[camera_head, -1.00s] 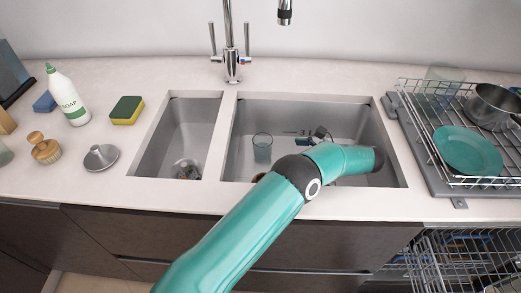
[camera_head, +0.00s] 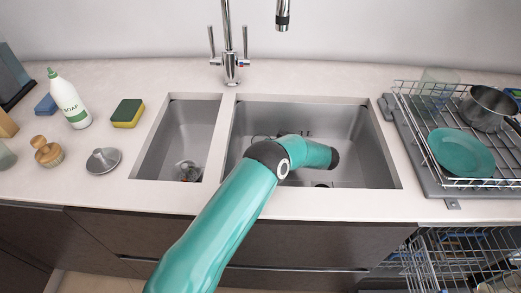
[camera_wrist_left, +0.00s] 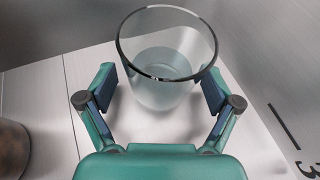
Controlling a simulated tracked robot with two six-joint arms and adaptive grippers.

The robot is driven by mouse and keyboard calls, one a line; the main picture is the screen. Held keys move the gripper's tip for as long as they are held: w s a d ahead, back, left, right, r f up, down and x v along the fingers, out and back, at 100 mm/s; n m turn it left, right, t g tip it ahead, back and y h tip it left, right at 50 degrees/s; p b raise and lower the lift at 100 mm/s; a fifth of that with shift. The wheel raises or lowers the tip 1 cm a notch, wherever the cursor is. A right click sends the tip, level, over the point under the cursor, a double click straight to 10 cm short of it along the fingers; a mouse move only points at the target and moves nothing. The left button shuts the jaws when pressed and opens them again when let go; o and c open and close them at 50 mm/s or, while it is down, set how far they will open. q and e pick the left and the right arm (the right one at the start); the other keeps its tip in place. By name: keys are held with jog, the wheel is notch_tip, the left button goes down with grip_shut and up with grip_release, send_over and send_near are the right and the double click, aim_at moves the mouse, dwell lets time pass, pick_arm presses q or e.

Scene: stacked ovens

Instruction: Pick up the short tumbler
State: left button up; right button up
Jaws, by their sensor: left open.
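The short tumbler (camera_wrist_left: 165,75) is a clear glass standing in the large sink basin. In the left wrist view its open rim faces the camera. My left gripper (camera_wrist_left: 160,88) is open, with one finger on each side of the tumbler's near part. I cannot tell whether the fingers touch the glass. In the head view my left arm reaches over the large basin (camera_head: 365,140) and hides most of the tumbler and the gripper. My right gripper is not in view.
A brown round object (camera_wrist_left: 12,148) stands left of the gripper in the left wrist view. The small basin (camera_head: 185,125) is to the left. A dish rack (camera_head: 425,140) with a teal plate (camera_head: 463,152) and a pot (camera_head: 488,107) is at right. A soap bottle (camera_head: 69,99) and sponge (camera_head: 128,113) stand left.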

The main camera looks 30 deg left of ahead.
pick_arm(q)
jog(key=c, duration=1.5)
jog(key=shift+r, duration=0.1)
